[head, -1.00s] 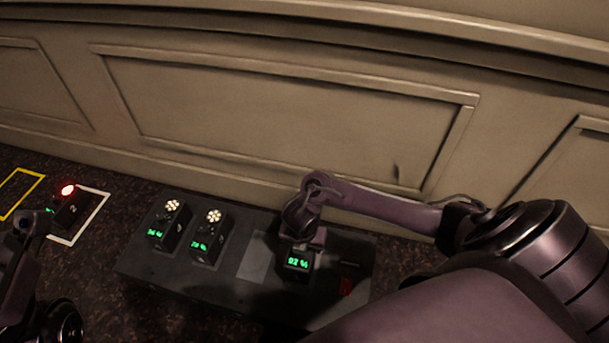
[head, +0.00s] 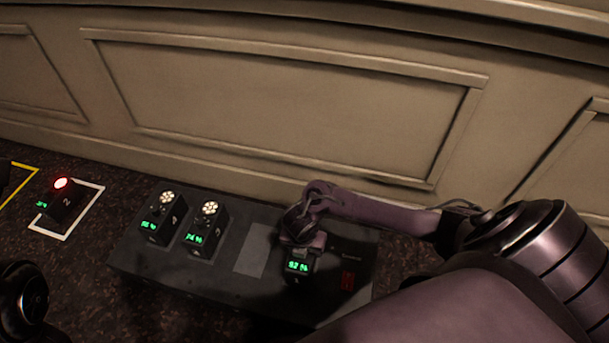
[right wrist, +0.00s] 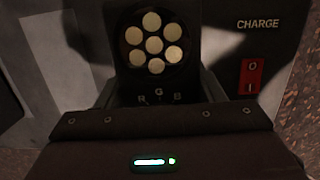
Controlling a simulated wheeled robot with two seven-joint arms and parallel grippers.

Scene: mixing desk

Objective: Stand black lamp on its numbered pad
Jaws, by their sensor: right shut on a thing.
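A black lamp (head: 297,267) with a green 92 % readout stands upright at the dark charging unit; I cannot tell if it is lifted. My right gripper (head: 301,243) is shut on it from above. In the right wrist view the lamp's round cluster of pale LEDs (right wrist: 154,43) shows above the letters R, G, B. Another black lamp (head: 66,203), marked 2 and glowing red, stands inside a white outlined pad (head: 94,207) at the left. A yellow pad outline (head: 22,186) is cut by the left edge. My left gripper is outside the frame; only part of its arm shows.
Two more black lamps, reading 56 % (head: 160,222) and 74 % (head: 204,230), stand on the charging unit (head: 130,265). A lighter empty patch (head: 251,262) lies beside the held lamp. A red switch (head: 347,281) is to its right. A panelled wall (head: 290,100) rises behind.

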